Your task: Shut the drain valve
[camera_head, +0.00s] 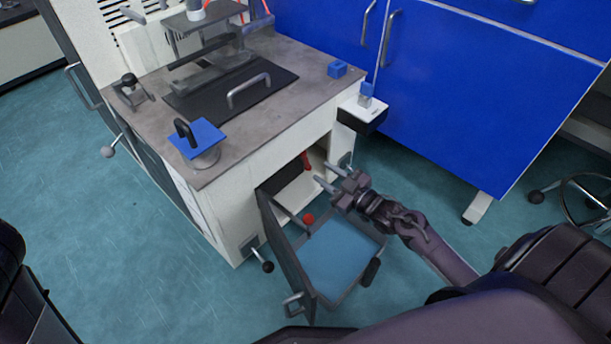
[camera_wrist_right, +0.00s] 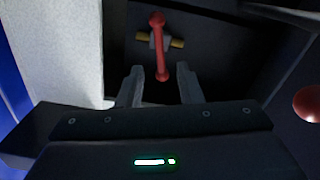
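The drain valve has a red lever (camera_wrist_right: 161,55) with a round end, on a short brass pipe (camera_wrist_right: 177,43) inside the dark cabinet opening. In the right wrist view the lever runs up and down, across the pipe. In the head view only a bit of the red lever (camera_head: 306,161) shows inside the opening. My right gripper (camera_head: 324,174) is at the cabinet opening, fingers pointing in. In the right wrist view its fingers (camera_wrist_right: 160,72) are apart, with the lever's lower end between or just beyond them; I see no clear contact. My left gripper is out of view.
An open door (camera_head: 288,262) stands out below the opening, beside a blue-floored tray (camera_head: 338,262). A red ball knob (camera_head: 309,218) is near the opening, and it shows large at the right in the wrist view (camera_wrist_right: 308,104). A white cabinet wall (camera_wrist_right: 62,50) is close on the left.

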